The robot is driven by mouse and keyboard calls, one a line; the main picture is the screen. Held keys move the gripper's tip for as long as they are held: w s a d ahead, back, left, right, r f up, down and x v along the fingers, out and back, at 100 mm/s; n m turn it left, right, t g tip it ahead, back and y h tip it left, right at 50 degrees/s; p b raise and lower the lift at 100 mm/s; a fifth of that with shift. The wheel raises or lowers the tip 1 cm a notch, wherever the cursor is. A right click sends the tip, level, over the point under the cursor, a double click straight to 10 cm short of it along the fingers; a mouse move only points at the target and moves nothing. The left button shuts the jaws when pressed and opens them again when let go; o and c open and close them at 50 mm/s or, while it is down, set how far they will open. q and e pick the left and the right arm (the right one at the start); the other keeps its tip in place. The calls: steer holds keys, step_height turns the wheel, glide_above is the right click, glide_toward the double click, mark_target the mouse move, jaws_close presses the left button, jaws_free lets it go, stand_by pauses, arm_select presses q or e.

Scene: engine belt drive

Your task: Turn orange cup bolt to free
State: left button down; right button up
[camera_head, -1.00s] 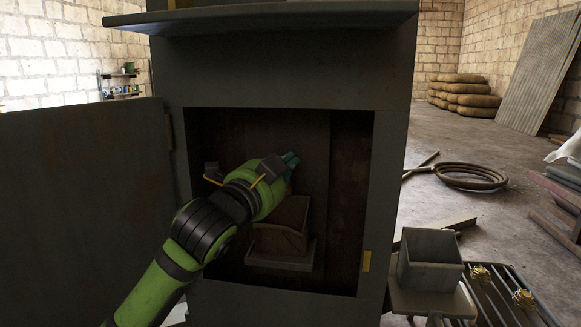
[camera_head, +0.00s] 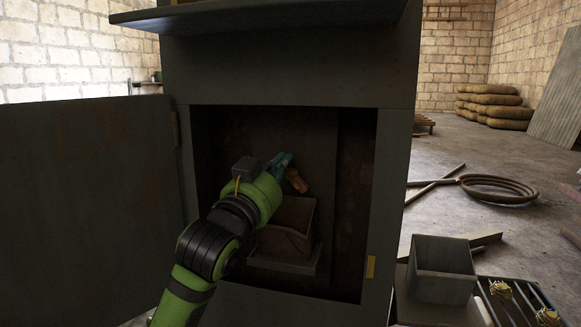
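My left gripper (camera_head: 281,161) reaches into the open dark cabinet (camera_head: 393,190). Its teal fingertips are close together at the back of the recess. A small dull orange-brown piece (camera_head: 297,181), perhaps the orange cup bolt, shows just right of and below the fingertips. I cannot tell whether the fingers touch it or grip anything. My gripper's body hides part of the back wall. A brown open box (camera_head: 289,226) sits on a ledge below the fingertips. My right gripper is not in view.
The cabinet door (camera_head: 85,200) stands open at the left. A grey open box (camera_head: 442,270) stands outside at the right, beside a rack with yellow fittings (camera_head: 500,289). A coiled hose (camera_head: 497,188) lies on the floor behind.

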arm_select(q)
steer(key=shift+a+f+n+t+y, duration=0.15)
steer(key=shift+a+n+t+y, duration=0.15)
steer(key=shift+n, duration=0.4)
steer(key=n, duration=0.2)
steer(key=n+y, duration=0.1)
steer(key=n, duration=0.1)
steer(key=a+n+t+y, duration=0.1)
steer(key=shift+w+f+n, duration=0.1)
steer(key=shift+f+n, duration=0.3)
steer(key=shift+f, duration=0.1)
